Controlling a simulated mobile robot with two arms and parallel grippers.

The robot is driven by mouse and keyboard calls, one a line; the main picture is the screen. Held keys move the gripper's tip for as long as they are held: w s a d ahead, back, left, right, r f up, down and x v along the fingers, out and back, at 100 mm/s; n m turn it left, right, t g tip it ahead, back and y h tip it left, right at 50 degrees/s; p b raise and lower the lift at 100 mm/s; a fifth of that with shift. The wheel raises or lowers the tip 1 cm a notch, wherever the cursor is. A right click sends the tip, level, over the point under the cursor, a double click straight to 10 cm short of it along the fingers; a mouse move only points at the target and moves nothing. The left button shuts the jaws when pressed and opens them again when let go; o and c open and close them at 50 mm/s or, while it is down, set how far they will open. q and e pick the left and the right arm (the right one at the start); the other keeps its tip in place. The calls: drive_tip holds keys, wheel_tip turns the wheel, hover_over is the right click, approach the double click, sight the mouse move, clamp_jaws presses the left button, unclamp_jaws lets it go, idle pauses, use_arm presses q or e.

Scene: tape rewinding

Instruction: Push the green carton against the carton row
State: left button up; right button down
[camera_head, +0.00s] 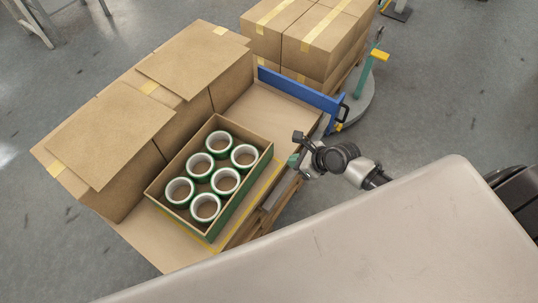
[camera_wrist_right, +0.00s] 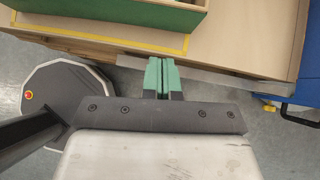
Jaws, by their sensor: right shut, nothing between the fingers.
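The green carton (camera_head: 246,196) is an open box with green outer walls, holding several white-and-green tape rolls. It stands on the pallet's board beside the brown carton row (camera_head: 118,205). My left gripper is not in view.
The board (camera_head: 268,108) has free room behind the green carton, up to a blue bar (camera_head: 300,92). A yellow line (camera_wrist_right: 100,41) runs along its near edge. More closed cartons (camera_head: 305,35) stand behind. A round-based stand (camera_head: 368,70) is at the right.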

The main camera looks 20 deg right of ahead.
sight(263, 155)
drive_tip(key=shift+w+a+f, duration=0.7)
drive_tip(key=shift+w+a, duration=0.2)
drive_tip(key=shift+w, duration=0.15)
drive_tip(key=shift+w+a+f, duration=0.7)
drive_tip(key=shift+w+a, duration=0.2)
drive_tip(key=shift+w, duration=0.2)
drive_tip(key=shift+w+a+f, duration=0.7)
drive_tip(key=shift+w+a, duration=0.2)
drive_tip(key=shift+w, duration=0.15)
drive_tip(key=shift+w+a+r+p, duration=0.15)
drive_tip(key=shift+w+r+p, duration=0.05)
drive_tip(key=shift+w+p, duration=0.1)
drive_tip(key=shift+w+a+r+p, duration=0.1)
drive_tip(key=shift+w+a+p, duration=0.45)
drive_tip(key=shift+w+p, duration=0.2)
drive_tip(key=shift+w+a, duration=0.2)
drive_tip(key=shift+a, duration=0.3)
drive_tip(key=shift+p, duration=0.4)
